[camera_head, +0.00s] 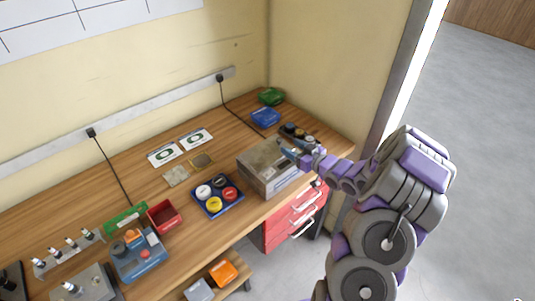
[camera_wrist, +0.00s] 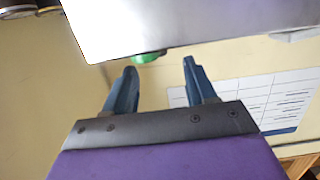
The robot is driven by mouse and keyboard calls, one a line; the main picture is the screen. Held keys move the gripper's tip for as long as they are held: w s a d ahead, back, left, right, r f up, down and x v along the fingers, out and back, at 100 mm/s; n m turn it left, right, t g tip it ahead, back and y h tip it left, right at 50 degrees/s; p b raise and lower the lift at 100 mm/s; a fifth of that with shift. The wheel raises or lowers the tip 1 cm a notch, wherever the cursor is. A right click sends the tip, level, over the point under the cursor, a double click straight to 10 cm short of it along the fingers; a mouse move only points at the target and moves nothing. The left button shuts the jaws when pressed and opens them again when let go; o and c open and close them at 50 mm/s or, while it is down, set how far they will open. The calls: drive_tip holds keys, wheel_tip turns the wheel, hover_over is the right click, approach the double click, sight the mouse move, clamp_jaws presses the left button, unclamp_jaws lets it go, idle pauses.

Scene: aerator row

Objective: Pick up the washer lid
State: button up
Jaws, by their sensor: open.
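The washer (camera_head: 268,176) is a grey metal box on the wooden bench. Its flat top, which I take as the washer lid (camera_head: 259,155), looks closed. My gripper (camera_head: 286,150) is at the right rear of the lid, with its fingers over or beside the edge; I cannot tell if they touch. In the wrist view my gripper (camera_wrist: 160,65) has its two blue fingers apart and nothing between them. A large grey metal surface, probably the washer or its lid (camera_wrist: 180,22), fills the top of that view, beyond the fingertips. A small green thing (camera_wrist: 148,57) shows beneath its edge.
A blue tray (camera_head: 236,207) of round caps sits left of the washer. Small jars (camera_head: 298,133) stand behind my gripper, with a blue bin (camera_head: 265,117) and a green bin (camera_head: 271,96) at the back corner. A red bin (camera_head: 165,217) is further left. Red drawers (camera_head: 305,214) are below.

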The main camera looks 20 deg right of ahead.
sight(282, 141)
drive_tip(key=shift+b+x, duration=0.7)
drive_tip(key=shift+x, duration=1.85)
drive_tip(key=shift+d+f, duration=0.1)
drive_tip(key=shift+d, duration=0.05)
drive_tip(key=shift+c, duration=0.3)
clamp_jaws()
